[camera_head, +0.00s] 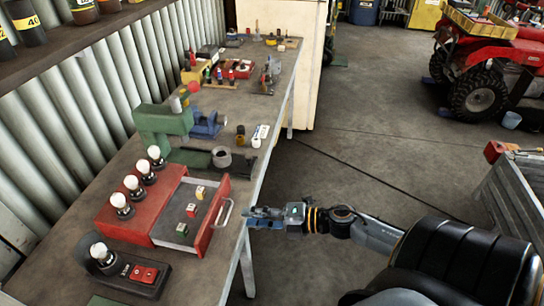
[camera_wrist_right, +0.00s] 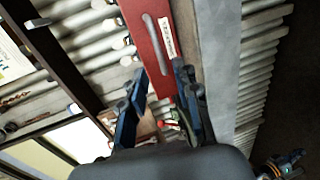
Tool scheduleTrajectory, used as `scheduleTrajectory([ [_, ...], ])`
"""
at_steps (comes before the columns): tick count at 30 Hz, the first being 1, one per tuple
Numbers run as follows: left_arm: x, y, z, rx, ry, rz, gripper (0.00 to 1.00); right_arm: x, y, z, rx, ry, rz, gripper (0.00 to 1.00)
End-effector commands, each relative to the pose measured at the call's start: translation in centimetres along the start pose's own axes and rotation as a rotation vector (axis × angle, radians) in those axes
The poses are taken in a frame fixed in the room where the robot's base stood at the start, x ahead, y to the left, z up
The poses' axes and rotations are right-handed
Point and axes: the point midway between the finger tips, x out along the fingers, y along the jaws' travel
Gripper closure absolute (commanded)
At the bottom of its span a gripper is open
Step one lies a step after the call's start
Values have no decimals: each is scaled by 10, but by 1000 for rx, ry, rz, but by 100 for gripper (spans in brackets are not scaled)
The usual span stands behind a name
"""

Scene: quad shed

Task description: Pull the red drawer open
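The red drawer (camera_head: 208,222) is pulled out of its red cabinet (camera_head: 130,214) on the workbench. Its grey inside shows, with several small blocks such as a yellow one (camera_head: 200,192) and green ones in it. A pale bar handle (camera_head: 224,213) is on its front. My left gripper is not in view.
A green vise-like machine (camera_head: 160,126) stands behind. The floor right of the bench (camera_head: 350,150) is mostly clear; a metal trailer (camera_head: 515,205) stands far right.

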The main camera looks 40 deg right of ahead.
Motion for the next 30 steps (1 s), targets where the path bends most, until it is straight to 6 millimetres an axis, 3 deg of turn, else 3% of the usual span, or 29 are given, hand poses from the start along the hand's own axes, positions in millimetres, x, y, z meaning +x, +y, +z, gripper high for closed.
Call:
scheduleTrajectory([
  [3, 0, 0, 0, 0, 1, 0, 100, -24, -2, -1, 2, -1, -4, 69],
  [10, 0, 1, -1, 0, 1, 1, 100, -51, -1, 0, 1, 0, -2, 69],
  [30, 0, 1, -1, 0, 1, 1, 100, -56, -1, 1, 2, -3, 0, 69],
])
